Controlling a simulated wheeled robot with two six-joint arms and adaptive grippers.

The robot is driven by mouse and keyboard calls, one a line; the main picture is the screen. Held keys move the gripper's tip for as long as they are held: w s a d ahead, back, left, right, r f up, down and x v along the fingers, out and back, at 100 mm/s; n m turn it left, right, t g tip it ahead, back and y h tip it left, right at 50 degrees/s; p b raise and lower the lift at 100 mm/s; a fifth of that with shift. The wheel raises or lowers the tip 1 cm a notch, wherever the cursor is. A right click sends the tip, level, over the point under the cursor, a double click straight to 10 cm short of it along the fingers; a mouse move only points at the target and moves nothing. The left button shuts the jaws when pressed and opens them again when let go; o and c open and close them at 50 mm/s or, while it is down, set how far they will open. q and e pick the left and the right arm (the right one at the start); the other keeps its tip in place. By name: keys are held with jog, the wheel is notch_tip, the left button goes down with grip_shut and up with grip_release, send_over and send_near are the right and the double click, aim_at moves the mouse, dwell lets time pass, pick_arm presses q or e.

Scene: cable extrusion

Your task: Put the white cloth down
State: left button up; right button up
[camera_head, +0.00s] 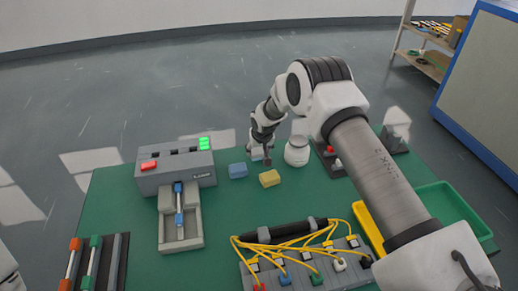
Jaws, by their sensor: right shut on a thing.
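My right arm reaches in from the lower right and bends down at the far middle of the green table. My right gripper (266,158) points down there and is shut on a small pale piece, which seems to be the white cloth (256,153). The cloth is partly hidden by the fingers, and I cannot tell whether it touches the table. A blue block-like cloth (238,170) and a yellow one (270,178) lie just in front of the gripper. My left gripper is not in view.
A white jar (297,152) stands close right of the gripper. A grey machine (175,174) with red and green lights is at left. A grey cable block (308,272) with yellow cables lies in front. A green tray (458,204) is at right.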

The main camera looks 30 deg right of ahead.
jog(key=shift+f, duration=0.2)
jog(key=o, duration=1)
jog(key=shift+r, duration=0.1)
jog(key=shift+r, duration=0.3)
jog(key=b+v, duration=0.1)
jog(key=v, duration=1)
jog(key=shift+s+r, duration=0.25)
jog(key=shift+r, duration=0.05)
